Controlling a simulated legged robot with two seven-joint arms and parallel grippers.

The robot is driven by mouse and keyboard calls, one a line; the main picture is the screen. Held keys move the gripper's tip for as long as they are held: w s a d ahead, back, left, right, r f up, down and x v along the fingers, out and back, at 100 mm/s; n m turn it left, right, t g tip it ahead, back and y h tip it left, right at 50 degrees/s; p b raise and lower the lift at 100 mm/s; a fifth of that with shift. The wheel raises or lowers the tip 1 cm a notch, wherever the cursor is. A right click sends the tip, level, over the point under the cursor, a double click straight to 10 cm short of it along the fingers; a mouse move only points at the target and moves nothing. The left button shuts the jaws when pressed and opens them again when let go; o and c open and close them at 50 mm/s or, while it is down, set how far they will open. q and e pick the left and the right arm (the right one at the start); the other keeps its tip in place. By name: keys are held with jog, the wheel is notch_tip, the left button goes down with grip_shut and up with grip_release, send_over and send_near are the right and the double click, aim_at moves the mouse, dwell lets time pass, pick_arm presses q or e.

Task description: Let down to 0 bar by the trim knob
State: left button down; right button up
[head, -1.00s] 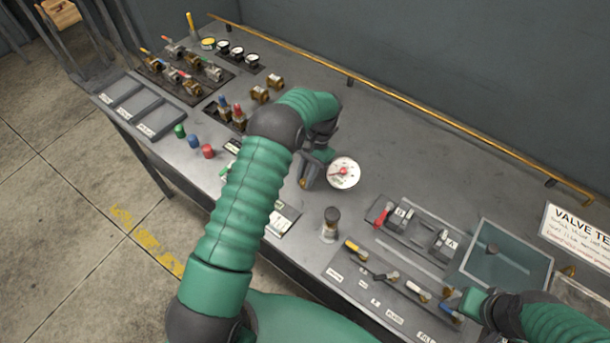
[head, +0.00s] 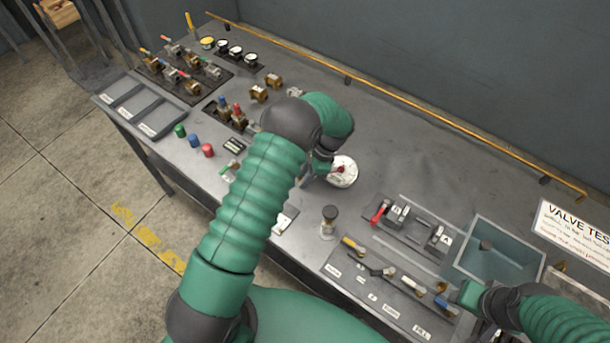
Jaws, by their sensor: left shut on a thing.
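A round white pressure gauge (head: 342,173) with a red mark at its middle stands on the bench; its reading is too small to make out. My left gripper (head: 318,170) is at the gauge's left side, shut on a small part there that I take for the trim knob. The hand and arm hide most of that part. My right gripper (head: 468,296) is low at the right, by the blue-handled end of the valve row; its fingers do not show clearly.
A post with a dark round top (head: 329,218) stands just in front of the gauge. A row of small handled valves (head: 385,272), a red-lever block (head: 405,222) and a glassy tray (head: 492,252) lie to the right. Brass fittings (head: 266,88) stand behind left. The bench behind the gauge is clear.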

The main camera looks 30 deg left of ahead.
dwell(0.6)
pick_arm(q)
jog(key=c, duration=1.3)
grip_release()
jog(key=shift+o, duration=0.2)
jog(key=shift+w+r, duration=0.1)
jog(key=shift+r, duration=0.05)
jog(key=b+v, duration=0.1)
jog(key=v, duration=1.5)
jog(key=shift+r+b, duration=0.25)
jog(key=shift+b, duration=0.1)
jog(key=shift+d, duration=0.15)
